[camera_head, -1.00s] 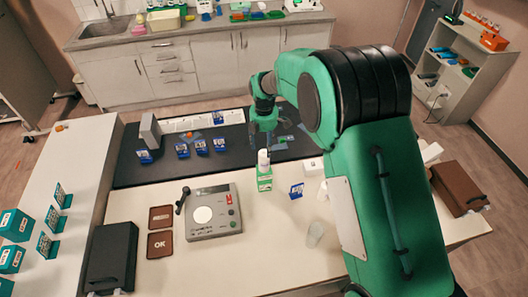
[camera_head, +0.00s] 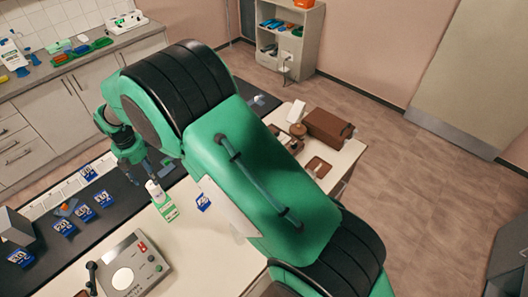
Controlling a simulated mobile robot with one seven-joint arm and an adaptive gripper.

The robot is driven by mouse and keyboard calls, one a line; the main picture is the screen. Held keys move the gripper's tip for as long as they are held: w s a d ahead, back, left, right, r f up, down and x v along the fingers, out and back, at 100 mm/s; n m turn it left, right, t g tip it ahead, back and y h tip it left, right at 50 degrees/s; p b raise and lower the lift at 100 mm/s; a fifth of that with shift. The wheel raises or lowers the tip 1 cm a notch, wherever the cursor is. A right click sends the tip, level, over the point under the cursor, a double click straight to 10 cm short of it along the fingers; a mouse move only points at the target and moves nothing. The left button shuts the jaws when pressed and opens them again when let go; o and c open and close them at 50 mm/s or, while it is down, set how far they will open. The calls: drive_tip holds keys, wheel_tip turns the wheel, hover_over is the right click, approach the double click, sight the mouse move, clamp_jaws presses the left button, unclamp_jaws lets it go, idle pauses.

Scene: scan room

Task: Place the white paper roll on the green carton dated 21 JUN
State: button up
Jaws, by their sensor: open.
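The white paper roll (camera_head: 154,188) appears to stand upright on top of the green carton (camera_head: 168,211), near the dark mat's edge. The carton has a white label panel, but its date is too small to read. My gripper (camera_head: 149,174) points down just above the roll, its fingers open. Whether the fingertips still touch the roll is too small to tell. My arm crosses the middle of the view and hides part of the table.
Several blue tags (camera_head: 84,214) stand on the dark mat at left. A grey device (camera_head: 128,268) with a round white plate sits at the front left. A small blue tag (camera_head: 203,202) stands right of the carton. A brown case (camera_head: 327,125) lies at the table's far right.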

drive_tip(key=shift+r, duration=0.1)
drive_tip(key=w+d+r+m+t+y, duration=0.2)
drive_tip(key=d+r+m, duration=0.8)
drive_tip(key=d+r, duration=1.5)
drive_tip(key=s+d+r+m+t+h, duration=0.1)
drive_tip(key=s+d+r+m, duration=0.25)
drive_tip(key=d, duration=0.55)
drive_tip(key=s+d+r+m, duration=0.3)
drive_tip(key=d+r+m, duration=0.1)
drive_tip(key=d, duration=0.4)
drive_tip(key=s+d+m+t+h, duration=0.1)
drive_tip(key=s+d+m+t, duration=0.1)
drive_tip(key=s+d+m, duration=1)
drive_tip(key=s+d, duration=0.7)
drive_tip(key=s, duration=0.2)
drive_tip(key=shift+s+d+t, duration=0.2)
drive_tip(key=shift+d+t, duration=0.05)
drive_tip(key=shift+t, duration=0.05)
